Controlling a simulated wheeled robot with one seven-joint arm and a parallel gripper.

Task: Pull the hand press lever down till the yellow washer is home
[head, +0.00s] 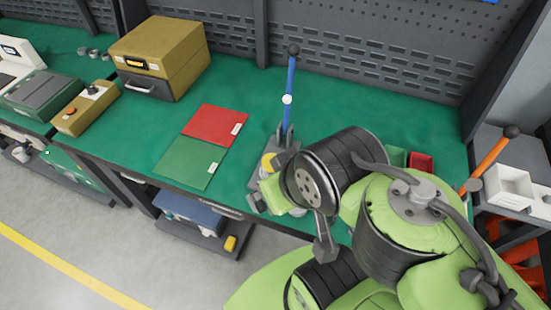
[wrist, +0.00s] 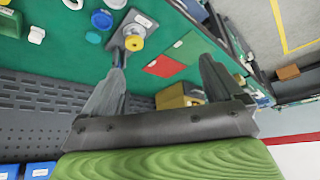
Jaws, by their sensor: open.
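The hand press (head: 286,150) stands on the green bench in the head view. Its blue lever (head: 290,78) points straight up, with a black knob on top and a white ring partway down. In the wrist view the yellow washer (wrist: 134,43) sits over the grey press base (wrist: 137,22), just beyond the left finger. My gripper (wrist: 164,60) is open and empty; its fingers are wide apart. My arm hides the gripper in the head view.
A red mat (head: 216,125) and a green mat (head: 190,163) lie left of the press. A tan box (head: 160,52) stands behind them. A small red bin (head: 421,161) is right of my arm. An orange lever (head: 492,153) rises at the far right. A perforated panel backs the bench.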

